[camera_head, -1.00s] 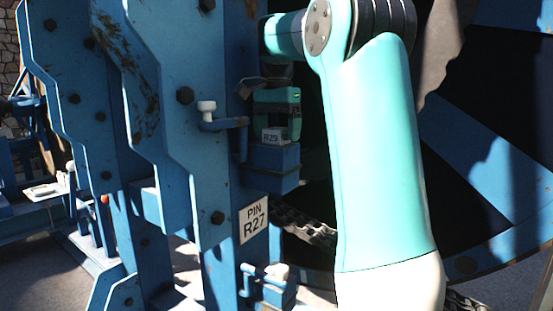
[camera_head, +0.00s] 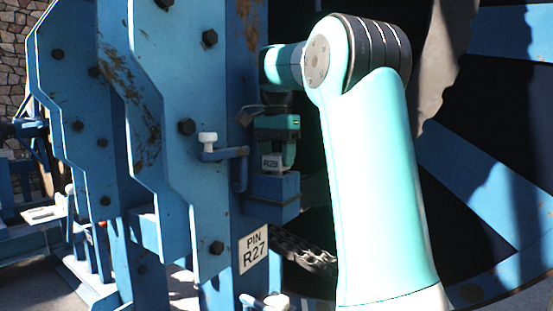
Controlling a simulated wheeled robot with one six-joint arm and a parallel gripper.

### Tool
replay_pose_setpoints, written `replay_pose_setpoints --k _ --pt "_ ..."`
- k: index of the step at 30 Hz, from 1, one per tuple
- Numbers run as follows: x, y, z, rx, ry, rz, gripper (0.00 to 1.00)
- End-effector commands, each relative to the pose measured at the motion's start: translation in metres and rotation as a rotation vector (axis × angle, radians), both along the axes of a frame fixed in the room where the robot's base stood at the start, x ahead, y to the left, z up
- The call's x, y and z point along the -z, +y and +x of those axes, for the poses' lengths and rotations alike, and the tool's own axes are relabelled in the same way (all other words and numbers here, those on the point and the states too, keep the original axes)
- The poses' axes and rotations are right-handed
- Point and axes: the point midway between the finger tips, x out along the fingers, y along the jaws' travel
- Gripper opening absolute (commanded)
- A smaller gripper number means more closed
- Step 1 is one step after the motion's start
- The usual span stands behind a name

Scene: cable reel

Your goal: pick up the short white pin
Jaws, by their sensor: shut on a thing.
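My gripper (camera_head: 277,150), dark with teal fingers, is in shadow just above a blue block (camera_head: 272,197) on the side of the blue frame. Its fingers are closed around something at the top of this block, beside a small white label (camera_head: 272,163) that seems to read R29. The short white pin is mostly hidden by the fingers and the shadow; I cannot make out its outline. I cannot tell whether it is still seated in the block.
A white knob (camera_head: 208,138) stands on a blue crank handle (camera_head: 225,154) left of my gripper. A PIN R27 sign (camera_head: 253,249) is below, with another white-topped part (camera_head: 277,300). A chain (camera_head: 305,253) and the large reel (camera_head: 490,190) are to the right.

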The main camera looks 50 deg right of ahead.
Motion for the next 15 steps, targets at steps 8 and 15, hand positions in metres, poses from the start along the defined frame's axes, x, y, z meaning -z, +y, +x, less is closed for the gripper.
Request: replay_pose_setpoints --k 8,15 --pt "-0.042 0.0 0.0 0.0 -0.002 -0.001 0.14" --pt "-0.08 0.0 0.0 0.0 -0.002 -0.001 0.14"
